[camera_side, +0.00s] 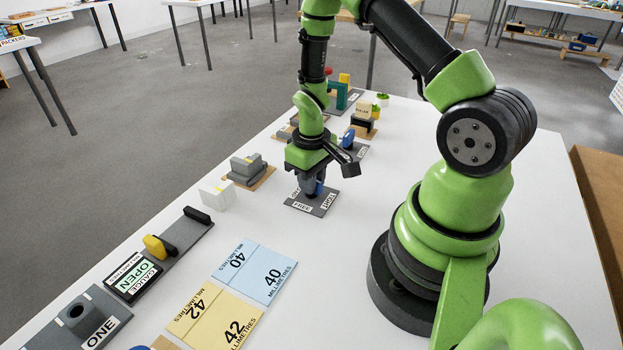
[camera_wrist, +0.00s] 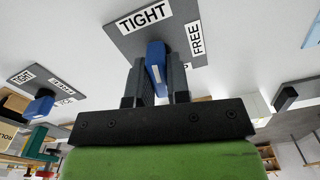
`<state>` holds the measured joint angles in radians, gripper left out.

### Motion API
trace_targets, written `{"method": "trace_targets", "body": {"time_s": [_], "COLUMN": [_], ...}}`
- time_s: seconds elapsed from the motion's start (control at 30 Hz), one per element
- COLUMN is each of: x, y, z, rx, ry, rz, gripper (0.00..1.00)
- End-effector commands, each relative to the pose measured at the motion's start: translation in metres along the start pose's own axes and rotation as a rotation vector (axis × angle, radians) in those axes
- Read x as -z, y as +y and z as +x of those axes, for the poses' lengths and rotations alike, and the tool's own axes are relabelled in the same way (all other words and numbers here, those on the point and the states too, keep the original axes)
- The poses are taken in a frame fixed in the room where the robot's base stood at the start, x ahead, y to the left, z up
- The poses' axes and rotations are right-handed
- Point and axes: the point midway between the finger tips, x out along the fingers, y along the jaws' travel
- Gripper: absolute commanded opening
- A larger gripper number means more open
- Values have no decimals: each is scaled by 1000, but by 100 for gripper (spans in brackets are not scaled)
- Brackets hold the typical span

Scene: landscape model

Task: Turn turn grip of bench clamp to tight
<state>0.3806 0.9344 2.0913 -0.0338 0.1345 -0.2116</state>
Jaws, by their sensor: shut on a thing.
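The bench clamp's turn grip is a blue handle (camera_wrist: 155,62) on a dark grey plate (camera_wrist: 125,42). In the wrist view the plate bears a TIGHT label (camera_wrist: 145,19) and a FREE label (camera_wrist: 195,38). The grip's visible end points roughly between these labels and my gripper, not clearly at either. My gripper (camera_wrist: 158,72) is shut on the blue grip, one finger on each side. In the side view my gripper (camera_side: 314,188) is low over the plate (camera_side: 318,207), hiding most of the grip. A third label there is partly hidden.
A second labelled plate with a blue grip (camera_side: 347,139) stands just behind. A grey block on a wooden base (camera_side: 248,172) and a white block (camera_side: 217,195) are to the left. Blue (camera_side: 255,272) and yellow (camera_side: 213,315) cards lie flat in front.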

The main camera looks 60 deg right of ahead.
Motion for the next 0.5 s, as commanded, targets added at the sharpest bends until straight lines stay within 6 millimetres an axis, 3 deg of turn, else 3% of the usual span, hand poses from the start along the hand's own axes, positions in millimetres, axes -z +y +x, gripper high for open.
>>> {"method": "trace_targets", "body": {"time_s": [0.5], "x": [1], "y": [0], "z": [-1], "rx": [-1], "ry": [3], "rz": [-209], "gripper": [0]}}
